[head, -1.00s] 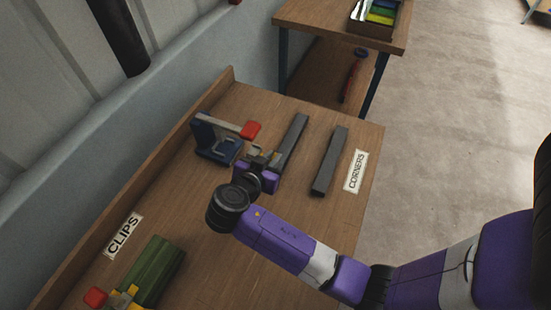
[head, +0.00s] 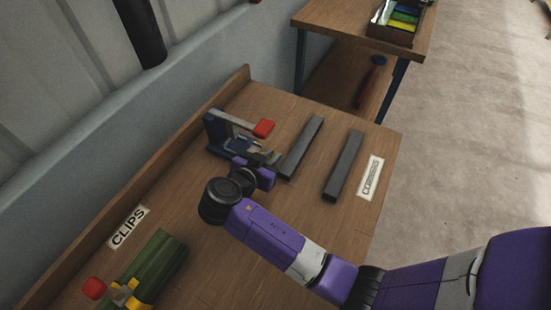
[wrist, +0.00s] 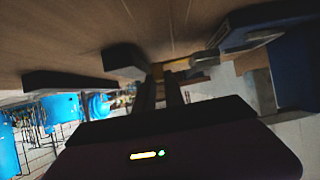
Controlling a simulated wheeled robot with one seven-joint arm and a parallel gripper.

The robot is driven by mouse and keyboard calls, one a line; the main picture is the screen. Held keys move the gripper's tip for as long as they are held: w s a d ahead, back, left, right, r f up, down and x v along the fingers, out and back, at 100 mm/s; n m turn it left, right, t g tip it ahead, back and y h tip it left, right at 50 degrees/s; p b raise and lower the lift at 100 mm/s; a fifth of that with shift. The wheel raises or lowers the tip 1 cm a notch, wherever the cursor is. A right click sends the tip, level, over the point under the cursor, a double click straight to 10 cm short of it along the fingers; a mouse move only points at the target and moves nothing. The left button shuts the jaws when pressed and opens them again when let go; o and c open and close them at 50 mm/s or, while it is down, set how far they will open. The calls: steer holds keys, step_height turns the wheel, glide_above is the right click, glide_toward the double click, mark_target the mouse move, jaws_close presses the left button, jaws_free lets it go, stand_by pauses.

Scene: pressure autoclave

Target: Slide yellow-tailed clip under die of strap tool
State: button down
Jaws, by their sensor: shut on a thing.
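The strap tool (head: 218,132) is a dark blue press with a grey lever and a red-tipped handle (head: 264,128), at the back left of the bench. My gripper (head: 264,158) is close in front of it. In the wrist view the gripper fingers (wrist: 168,92) are shut on the clip, a small piece with a yellow tail (wrist: 178,65) and a greyish part reaching toward the tool. The blue tool body (wrist: 298,68) is at the right of the wrist view. The die is not clearly seen, and I cannot tell whether the clip is under it.
Two dark grey bars (head: 302,147) (head: 344,165) lie right of the gripper, near a white label (head: 370,178). A green bundle (head: 155,262) with a yellow clamp and red knob is at the lower left, by the CLIPS label (head: 128,227). A raised edge (head: 180,143) runs along the wall.

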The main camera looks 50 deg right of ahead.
mark_target(256, 145)
steer(key=shift+w+a+f+b, duration=0.15)
steer(key=shift+w+b, duration=0.15)
steer(key=shift+w, duration=0.4)
steer(key=shift+w+a+b, duration=0.1)
steer(key=shift+w+b, duration=0.25)
steer(key=shift+w, duration=0.35)
steer(key=shift+w+a+f+b, duration=0.15)
steer(key=shift+w+b, duration=0.15)
steer(key=shift+w, duration=0.4)
steer(key=shift+w+a+b, duration=0.2)
steer(key=shift+w+b, duration=0.65)
steer(key=shift+w, duration=0.3)
steer(key=shift+w+r, duration=0.1)
steer(key=c, duration=1.3)
jaws_free()
steer(key=shift+c, duration=0.2)
steer(key=shift+a, duration=0.1)
steer(key=b+v, duration=0.1)
steer(key=v, duration=0.6)
steer(key=shift+a+r, duration=0.2)
steer(key=shift+a, duration=0.1)
